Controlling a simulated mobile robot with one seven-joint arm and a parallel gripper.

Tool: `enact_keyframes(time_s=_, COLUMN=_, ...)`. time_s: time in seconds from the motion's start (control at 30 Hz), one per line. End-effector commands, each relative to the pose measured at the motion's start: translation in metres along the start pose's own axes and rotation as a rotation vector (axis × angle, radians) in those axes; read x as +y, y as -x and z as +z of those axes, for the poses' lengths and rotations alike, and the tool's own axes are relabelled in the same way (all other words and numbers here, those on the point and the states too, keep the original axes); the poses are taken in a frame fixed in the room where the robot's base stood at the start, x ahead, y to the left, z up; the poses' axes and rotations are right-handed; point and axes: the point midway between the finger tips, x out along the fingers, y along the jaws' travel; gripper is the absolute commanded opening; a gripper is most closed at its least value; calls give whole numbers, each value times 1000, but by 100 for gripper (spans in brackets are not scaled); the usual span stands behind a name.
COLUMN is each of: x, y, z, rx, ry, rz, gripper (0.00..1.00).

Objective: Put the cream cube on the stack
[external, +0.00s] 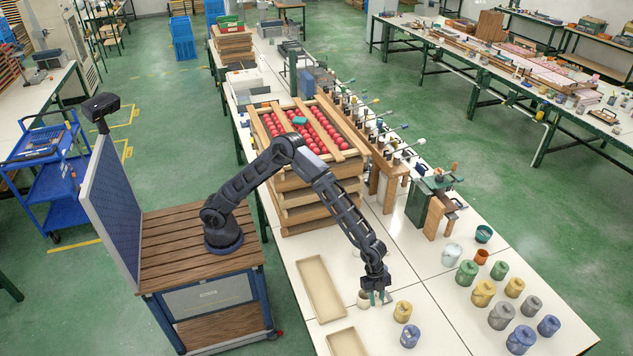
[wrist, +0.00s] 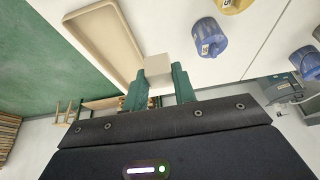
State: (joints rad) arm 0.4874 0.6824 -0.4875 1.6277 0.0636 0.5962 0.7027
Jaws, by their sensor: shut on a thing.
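The cream cube (wrist: 156,67) is between the green fingers of my gripper (wrist: 158,85) in the wrist view, and the fingers are shut on it. In the external view my gripper (external: 376,297) is low over the front part of the white table. A pale object shows beside the fingers there, partly hidden, and I cannot tell whether it is the cube or a pot. I cannot make out a stack of cubes in either view.
A long cream tray (external: 304,268) lies left of my gripper, with another tray (external: 338,345) in front. A yellow pot (external: 403,311) and a blue pot (external: 410,336) stand close on the right. Several pots stand farther right. Stacked wooden frames (external: 287,201) are behind.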

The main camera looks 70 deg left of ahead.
Motion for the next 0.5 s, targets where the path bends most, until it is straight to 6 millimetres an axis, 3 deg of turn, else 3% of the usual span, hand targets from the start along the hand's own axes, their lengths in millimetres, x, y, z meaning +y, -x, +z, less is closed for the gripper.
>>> enact_keyframes(time_s=0.37, x=-2, y=11, z=-2, rx=0, ry=4, rz=-2, gripper=5)
enact_keyframes(time_s=0.5, x=-14, y=33, z=9, rx=1, ry=34, rz=-18, gripper=5)
